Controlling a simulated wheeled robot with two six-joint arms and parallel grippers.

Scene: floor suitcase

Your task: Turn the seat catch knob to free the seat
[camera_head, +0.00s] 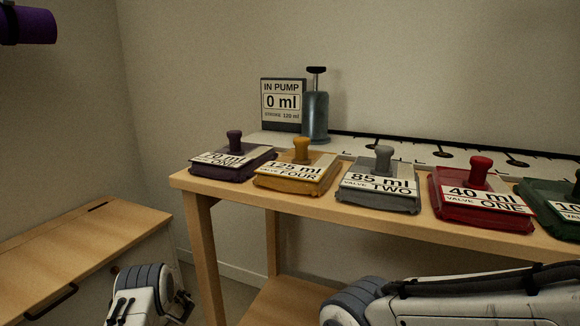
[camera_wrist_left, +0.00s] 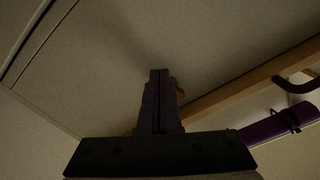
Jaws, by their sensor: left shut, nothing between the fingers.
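My left gripper (camera_wrist_left: 160,72) is shut, its two dark fingers together in the middle of the left wrist view. A small yellow-brown piece (camera_wrist_left: 179,90) shows just behind the fingertips on the right; I cannot tell whether it is the seat catch knob or whether the fingers touch it. In the head view a wooden-topped bench (camera_head: 75,232) with a dark handle stands at the left, possibly the seat; no catch knob can be made out on it. My right gripper is outside both views.
A wooden table (camera_head: 190,182) carries several coloured, knobbed valve blocks, including a red one (camera_head: 480,205), and an "IN PUMP 0 ml" sign (camera_head: 283,103) beside a grey pump (camera_head: 316,118). A purple cylinder (camera_head: 28,26) is at the upper left. A wooden bar (camera_wrist_left: 235,88) crosses the wrist view.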

